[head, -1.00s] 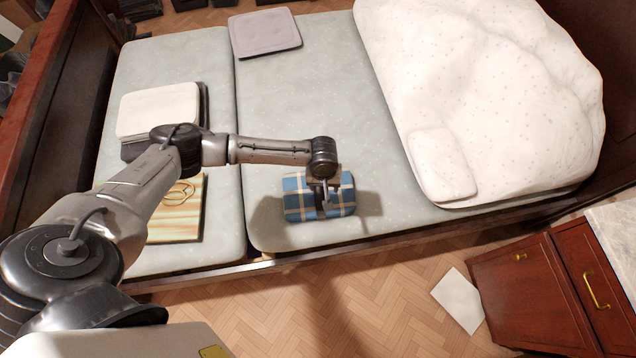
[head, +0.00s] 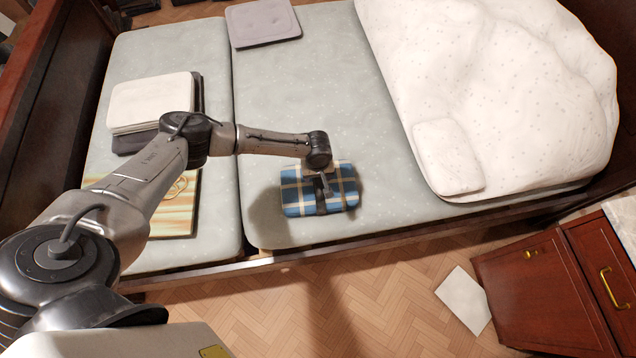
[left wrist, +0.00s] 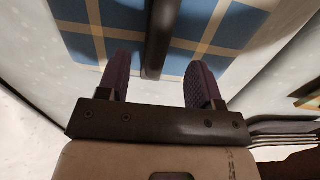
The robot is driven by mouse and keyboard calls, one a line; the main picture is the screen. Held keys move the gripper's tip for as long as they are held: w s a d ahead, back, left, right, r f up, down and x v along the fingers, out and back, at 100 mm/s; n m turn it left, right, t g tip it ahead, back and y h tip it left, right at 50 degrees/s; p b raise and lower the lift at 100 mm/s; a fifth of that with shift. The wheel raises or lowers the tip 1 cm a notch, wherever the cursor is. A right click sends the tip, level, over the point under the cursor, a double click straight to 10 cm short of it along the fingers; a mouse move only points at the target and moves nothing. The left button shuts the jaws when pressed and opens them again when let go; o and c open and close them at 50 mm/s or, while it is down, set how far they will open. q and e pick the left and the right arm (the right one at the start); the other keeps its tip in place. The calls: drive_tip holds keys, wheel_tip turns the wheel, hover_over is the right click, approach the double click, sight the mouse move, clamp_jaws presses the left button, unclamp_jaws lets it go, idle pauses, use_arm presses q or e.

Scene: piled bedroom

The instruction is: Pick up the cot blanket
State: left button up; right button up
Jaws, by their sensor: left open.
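The cot blanket appears to be the folded blue and cream checked cloth (head: 292,193) lying flat near the front edge of the bed's middle section. It also fills the upper part of the left wrist view (left wrist: 213,22). My left gripper (head: 324,186) is over it, pointing down. In the left wrist view its two fingers (left wrist: 160,78) are apart with nothing clearly between them. A dark bar or strip lies across the cloth between them; I cannot tell what it is. Whether the fingertips touch the cloth is unclear. My right gripper is not in view.
A white folded pile (head: 150,98) and a striped yellowish item (head: 168,215) lie left. A grey cushion (head: 262,22) is at the back. A white dotted quilt (head: 500,80) with a small white pillow (head: 447,155) covers the right. A wooden cabinet (head: 535,290) stands front right.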

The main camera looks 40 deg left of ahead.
sight(318, 180)
use_arm(q)
drive_tip(key=f+b, duration=0.2)
drive_tip(key=f, duration=0.1)
drive_tip(key=shift+w+f, duration=0.2)
drive_tip(key=shift+f, duration=0.85)
clamp_jaws()
